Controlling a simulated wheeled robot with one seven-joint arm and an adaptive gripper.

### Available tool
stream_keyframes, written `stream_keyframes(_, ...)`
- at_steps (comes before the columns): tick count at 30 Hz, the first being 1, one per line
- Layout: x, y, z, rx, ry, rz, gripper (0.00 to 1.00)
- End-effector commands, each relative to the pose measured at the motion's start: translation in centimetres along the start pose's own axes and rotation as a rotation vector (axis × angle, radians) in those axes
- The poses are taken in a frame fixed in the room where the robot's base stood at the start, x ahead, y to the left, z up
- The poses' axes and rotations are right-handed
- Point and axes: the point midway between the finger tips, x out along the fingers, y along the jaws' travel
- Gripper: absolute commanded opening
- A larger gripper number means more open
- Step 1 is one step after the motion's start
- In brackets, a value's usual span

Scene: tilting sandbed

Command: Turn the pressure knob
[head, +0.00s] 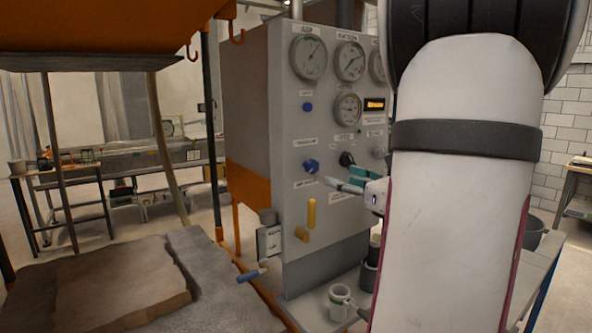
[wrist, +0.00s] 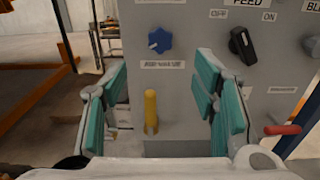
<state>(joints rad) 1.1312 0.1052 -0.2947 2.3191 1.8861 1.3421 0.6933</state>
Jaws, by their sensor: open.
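A blue lobed knob (head: 311,166) sits on the front of the grey control panel (head: 295,245); it also shows in the wrist view (wrist: 160,40) with a white pointer mark. The label beneath it is too blurred to read surely, so I cannot confirm that it is the pressure knob. My gripper (wrist: 162,92) is open and empty, with teal pads on both fingers. In the wrist view the knob lies above the gap between the fingers, apart from them. In the head view my gripper (head: 358,180) is right of the blue knob and slightly lower.
A black switch knob (wrist: 242,45) is right of the blue knob. A yellow lever (wrist: 151,112) stands below it, between the fingers in view. A red handle (wrist: 282,130) is at right. Gauges (head: 309,57) top the panel. A mug (head: 341,302) stands below.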

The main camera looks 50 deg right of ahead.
Motion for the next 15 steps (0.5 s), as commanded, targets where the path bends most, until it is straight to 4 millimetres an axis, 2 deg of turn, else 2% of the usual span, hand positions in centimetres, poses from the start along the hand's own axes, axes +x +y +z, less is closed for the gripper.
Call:
stream_keyframes(9,6.4,0.2,0.0,-0.001,0.001,0.007,0.54)
stream_keyframes(15,9.5,0.2,0.0,-0.002,0.002,0.005,0.54)
